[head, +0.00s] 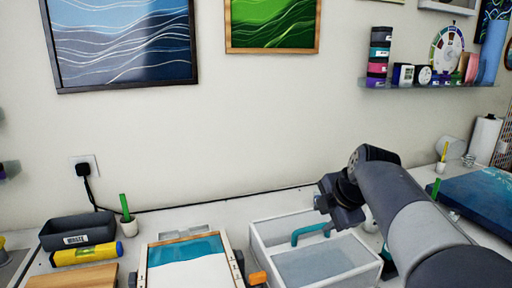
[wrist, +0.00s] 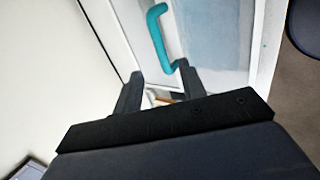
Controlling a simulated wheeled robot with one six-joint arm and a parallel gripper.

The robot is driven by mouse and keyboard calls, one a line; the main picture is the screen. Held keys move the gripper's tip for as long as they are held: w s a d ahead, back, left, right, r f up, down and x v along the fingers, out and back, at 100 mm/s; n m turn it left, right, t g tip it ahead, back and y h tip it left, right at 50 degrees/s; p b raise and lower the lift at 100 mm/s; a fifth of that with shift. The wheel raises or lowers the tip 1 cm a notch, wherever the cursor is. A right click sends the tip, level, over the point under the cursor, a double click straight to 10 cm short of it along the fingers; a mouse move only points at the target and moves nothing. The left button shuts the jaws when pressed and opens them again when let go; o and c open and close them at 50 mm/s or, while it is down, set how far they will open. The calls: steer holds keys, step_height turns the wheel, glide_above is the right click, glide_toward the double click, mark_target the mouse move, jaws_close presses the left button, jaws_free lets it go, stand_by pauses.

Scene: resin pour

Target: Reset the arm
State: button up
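My gripper (wrist: 160,70) shows in the wrist view with its two dark fingers apart and nothing between them. In the head view my arm comes in from the lower right, and the gripper (head: 338,205) hangs over the back of a white tray. The tray (head: 257,250) holds a grey-blue surface and a bent teal handle (head: 308,232) near its back edge. The teal handle also shows in the wrist view (wrist: 157,35), just beyond the fingertips and apart from them.
A framed panel (head: 185,275) with teal and white lies left of the tray. A dark bin (head: 75,233) labelled waste and a yellow tube (head: 85,255) stand further left. A dark blue panel (head: 480,200) is at right. A wall shelf (head: 430,88) holds supplies. The space above the panel is clear.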

mark_target(311, 227)
steer(key=x, duration=0.9)
steer(key=shift+w+a+f, duration=0.1)
steer(key=shift+f, duration=0.3)
steer(key=shift+r+p, duration=0.55)
steer(key=shift+p, duration=0.15)
steer(key=shift+r, duration=0.3)
